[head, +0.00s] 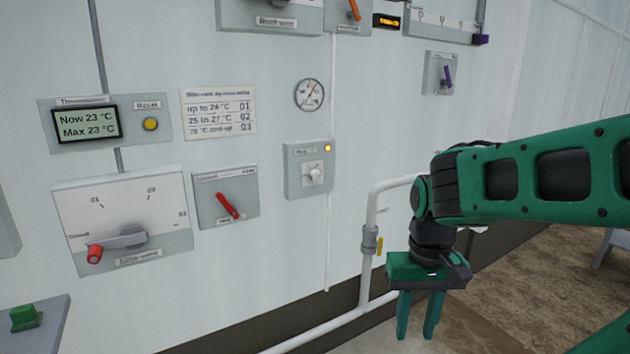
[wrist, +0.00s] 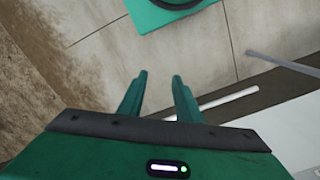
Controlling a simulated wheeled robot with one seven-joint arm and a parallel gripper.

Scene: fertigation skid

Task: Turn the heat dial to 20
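A small grey panel (head: 293,187) on the white wall carries a white round dial (head: 315,174) and a lit amber lamp (head: 328,148). This looks like the heat dial, but its label and scale marks are too small to read. My gripper (head: 416,336) hangs fingers-down to the right of the panel and well below it, apart from the wall fittings. The wrist view shows its two fingers (wrist: 159,78) spread with nothing between them. The dial is not in the wrist view.
A white pipe (head: 372,220) with a yellow-handled valve stands between the panel and my gripper. Left of the panel are a red lever switch (head: 228,206), a large selector with a red-tipped handle (head: 122,239) and a thermometer display (head: 86,123). A round gauge (head: 309,94) sits above.

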